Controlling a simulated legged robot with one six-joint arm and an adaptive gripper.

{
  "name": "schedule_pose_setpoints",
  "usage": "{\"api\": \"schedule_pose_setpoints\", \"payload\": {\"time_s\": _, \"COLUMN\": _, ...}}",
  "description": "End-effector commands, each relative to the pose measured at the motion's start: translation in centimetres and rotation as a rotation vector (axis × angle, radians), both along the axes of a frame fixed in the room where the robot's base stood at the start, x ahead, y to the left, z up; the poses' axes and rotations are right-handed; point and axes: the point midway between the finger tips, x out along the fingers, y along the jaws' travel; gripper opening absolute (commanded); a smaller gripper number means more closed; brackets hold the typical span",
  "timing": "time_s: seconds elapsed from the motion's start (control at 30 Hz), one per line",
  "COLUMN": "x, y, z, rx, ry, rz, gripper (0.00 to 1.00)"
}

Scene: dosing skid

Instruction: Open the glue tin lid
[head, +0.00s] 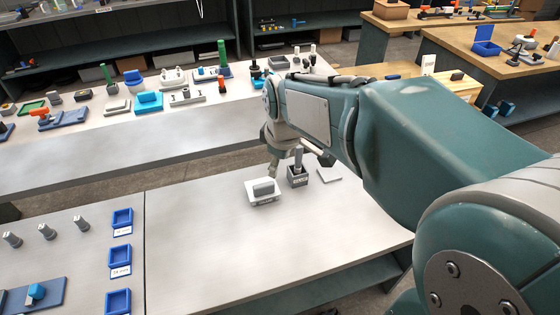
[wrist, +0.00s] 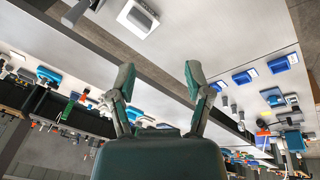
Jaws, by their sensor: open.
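A pale square tin with a grey block-shaped handle on its lid (head: 264,190) stands on the near grey bench, its front label too small to read surely. I take it for the glue tin, and its lid looks seated on top. It also shows at the top of the wrist view (wrist: 137,18). My gripper (wrist: 159,76) is open, with nothing between its fingers. In the head view, my gripper (head: 272,162) is partly hidden by my arm, above and just behind the tin, apart from it.
A small dark labelled holder (head: 298,181) with an upright grey handle stands close right of the tin. A flat pale plate (head: 329,174) lies beyond it. Blue bins (head: 120,255) and grey cylinders (head: 46,232) are at left. The bench in front of the tin is clear.

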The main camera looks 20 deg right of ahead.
Motion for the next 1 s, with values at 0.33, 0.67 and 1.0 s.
{"api": "schedule_pose_setpoints", "payload": {"time_s": 0.33, "x": -0.1, "y": 0.1, "z": 0.0, "rx": 0.001, "ry": -0.001, "rz": -0.006, "gripper": 0.64}}
{"api": "schedule_pose_setpoints", "payload": {"time_s": 0.67, "x": -2.2, "y": 0.0, "z": 1.3, "rx": 0.025, "ry": -0.036, "rz": -0.092, "gripper": 0.64}}
{"api": "schedule_pose_setpoints", "payload": {"time_s": 1.0, "x": -11.3, "y": 0.0, "z": 3.5, "rx": 0.174, "ry": -0.171, "rz": -0.505, "gripper": 0.64}}
